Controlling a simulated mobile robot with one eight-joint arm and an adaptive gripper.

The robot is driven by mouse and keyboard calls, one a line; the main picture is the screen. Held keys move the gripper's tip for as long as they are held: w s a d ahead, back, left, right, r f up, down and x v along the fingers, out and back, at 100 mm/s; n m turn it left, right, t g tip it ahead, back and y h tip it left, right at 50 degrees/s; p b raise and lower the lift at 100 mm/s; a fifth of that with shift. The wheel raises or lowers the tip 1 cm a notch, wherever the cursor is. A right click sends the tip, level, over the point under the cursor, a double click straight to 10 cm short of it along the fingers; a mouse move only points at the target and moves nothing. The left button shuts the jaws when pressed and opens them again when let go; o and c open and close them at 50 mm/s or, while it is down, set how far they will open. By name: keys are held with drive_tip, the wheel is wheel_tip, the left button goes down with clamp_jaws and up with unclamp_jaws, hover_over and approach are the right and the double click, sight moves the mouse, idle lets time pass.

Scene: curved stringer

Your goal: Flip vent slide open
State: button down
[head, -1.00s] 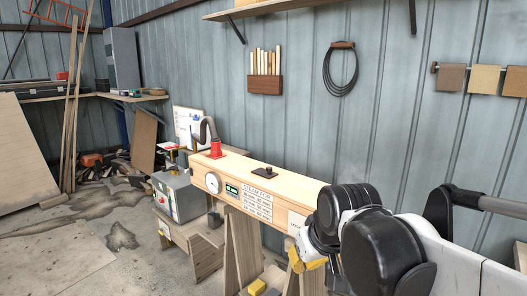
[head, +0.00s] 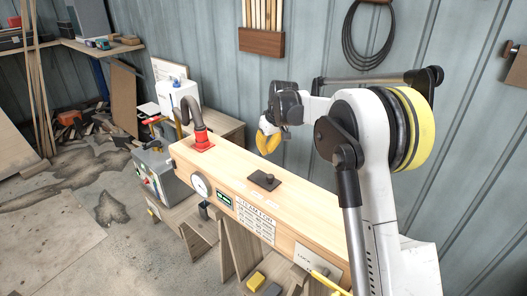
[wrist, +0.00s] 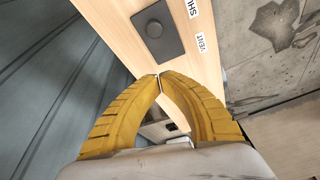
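The vent slide is a dark flat plate with a round knob (head: 264,180) on top of the long pale wooden box (head: 230,171). It also shows at the top of the wrist view (wrist: 156,30), beside white labels reading "VENT" (wrist: 201,42) and "SHU…", which is cut off. My gripper (head: 268,146) is above the back side of the box, behind the slide and apart from it. In the wrist view the yellow fingertips (wrist: 158,76) meet with nothing between them. The slide lies ahead of the tips. No opening shows under the plate.
A red fitting with a dark hose (head: 202,138) stands on the box's left end. A round gauge (head: 200,186) and a green display (head: 224,199) are on its front. The corrugated wall (head: 330,40) is close behind my arm. The box top around the slide is clear.

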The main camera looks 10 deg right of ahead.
sight(265, 176)
drive_tip(key=x, duration=0.6)
drive_tip(key=b+x, duration=0.1)
drive_tip(key=x, duration=0.2)
drive_tip(key=shift+w+f, duration=0.25)
drive_tip(key=shift+w, duration=0.25)
drive_tip(key=shift+s+d+f, duration=0.1)
drive_tip(key=shift+s+d, duration=0.15)
drive_tip(key=shift+s, duration=0.35)
drive_tip(key=shift+s+d+f, duration=0.1)
drive_tip(key=shift+s+d, duration=0.15)
drive_tip(key=shift+s, duration=0.3)
drive_tip(key=shift+s+d+f, duration=0.1)
drive_tip(key=shift+s+d, duration=0.15)
drive_tip(key=shift+s, duration=0.35)
drive_tip(key=shift+s, duration=0.1)
drive_tip(key=s+d, duration=0.1)
drive_tip(key=s, duration=0.1)
drive_tip(key=s+d+b, duration=0.1)
drive_tip(key=s+d, duration=0.2)
drive_tip(key=s, duration=0.1)
drive_tip(key=shift+d+b, duration=0.15)
drive_tip(key=shift+b, duration=0.2)
